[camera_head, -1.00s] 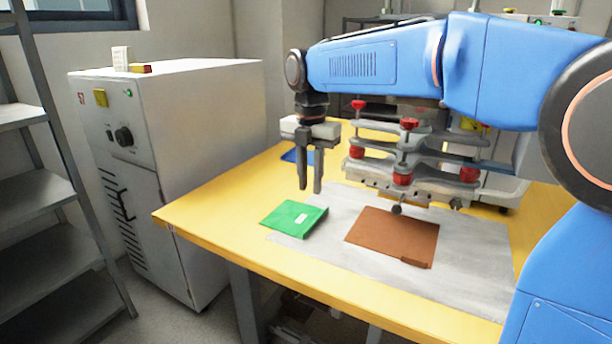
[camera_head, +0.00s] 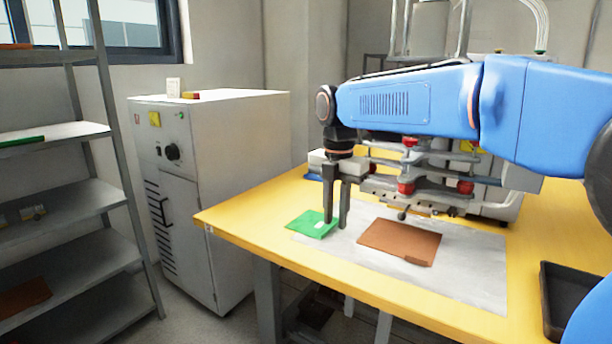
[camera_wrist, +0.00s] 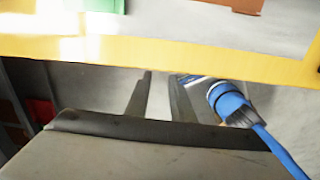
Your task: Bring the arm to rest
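My gripper (camera_head: 337,224) hangs from my blue arm with its two dark fingers pointing down. The fingers are apart, with nothing between them. In the head view they are in front of the right side of the green piece (camera_head: 309,226); their height above the table is hard to tell. In the wrist view the fingers (camera_wrist: 160,75) also show a clear gap, and the yellow table edge (camera_wrist: 160,52) lies beyond the tips.
A brown piece (camera_head: 400,243) lies on the grey sheet (camera_head: 468,270) of the yellow table (camera_head: 235,220). A press with red knobs (camera_head: 405,188) stands behind. A black tray (camera_head: 548,305) sits at right. A white cabinet (camera_head: 245,150) and shelves (camera_head: 75,205) stand left.

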